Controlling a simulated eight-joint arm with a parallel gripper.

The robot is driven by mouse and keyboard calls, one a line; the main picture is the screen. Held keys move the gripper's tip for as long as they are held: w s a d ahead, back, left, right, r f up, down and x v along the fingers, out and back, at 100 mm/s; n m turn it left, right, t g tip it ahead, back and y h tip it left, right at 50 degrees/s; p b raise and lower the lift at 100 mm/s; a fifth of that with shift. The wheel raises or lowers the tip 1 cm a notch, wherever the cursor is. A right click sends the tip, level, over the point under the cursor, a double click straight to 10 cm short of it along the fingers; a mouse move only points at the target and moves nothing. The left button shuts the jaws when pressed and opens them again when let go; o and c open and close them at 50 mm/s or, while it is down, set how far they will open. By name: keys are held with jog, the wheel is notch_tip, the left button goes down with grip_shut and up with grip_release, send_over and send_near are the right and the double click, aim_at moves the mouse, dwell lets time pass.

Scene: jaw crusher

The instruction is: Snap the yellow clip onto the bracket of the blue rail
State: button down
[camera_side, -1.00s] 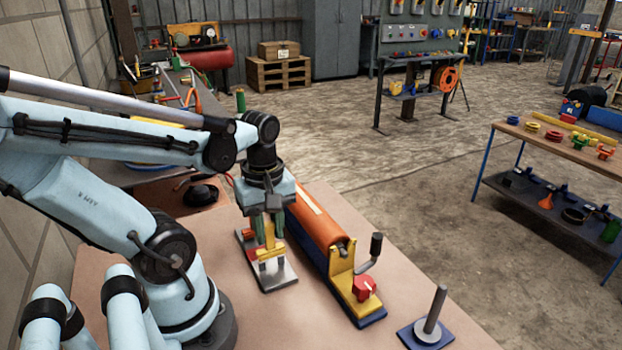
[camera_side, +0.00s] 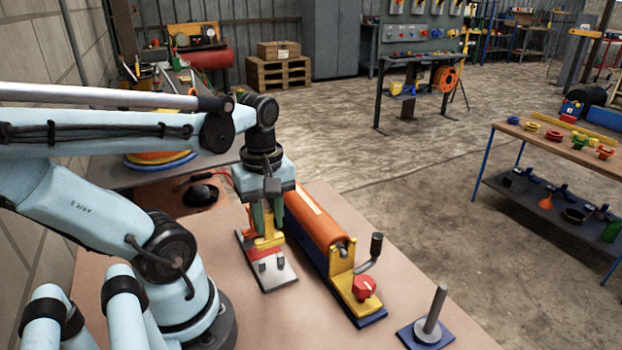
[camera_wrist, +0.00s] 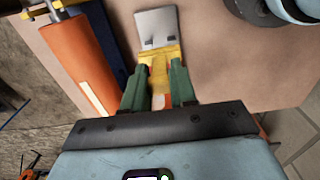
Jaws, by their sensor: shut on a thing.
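My gripper (camera_side: 266,222) points down, its green fingers shut on the yellow clip (camera_side: 269,241). The clip also shows between the fingers in the wrist view (camera_wrist: 165,58). It is over the grey metal plate (camera_side: 274,278), behind two short dark pegs at the plate's near end; I cannot tell whether it touches the plate. The blue rail (camera_side: 372,319) lies to the right, under a long orange cylinder (camera_side: 316,219). A yellow upright bracket (camera_side: 341,269) stands at the rail's near end. In the wrist view the cylinder (camera_wrist: 78,62) is on the left.
A red knob (camera_side: 364,287) and a crank with a black handle (camera_side: 376,245) sit by the bracket. A grey post on a blue base (camera_side: 430,318) stands near the front right. Bare table lies between the plate and the front edge.

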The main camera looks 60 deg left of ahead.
jog(key=w+a+r, duration=0.3)
jog(key=a, duration=0.5)
jog(key=w+a+r, duration=0.4)
jog(key=a, duration=0.4)
jog(key=w+a+r, duration=0.3)
jog(key=w+a, duration=0.1)
jog(key=a, duration=0.4)
jog(key=shift+a+r, duration=0.25)
jog(key=shift+a, duration=0.05)
jog(key=shift+f, duration=0.15)
jog(key=shift+f, duration=2.8)
jog(key=shift+f, duration=1.3)
jog(key=shift+r, duration=0.15)
jog(key=shift+r, duration=0.9)
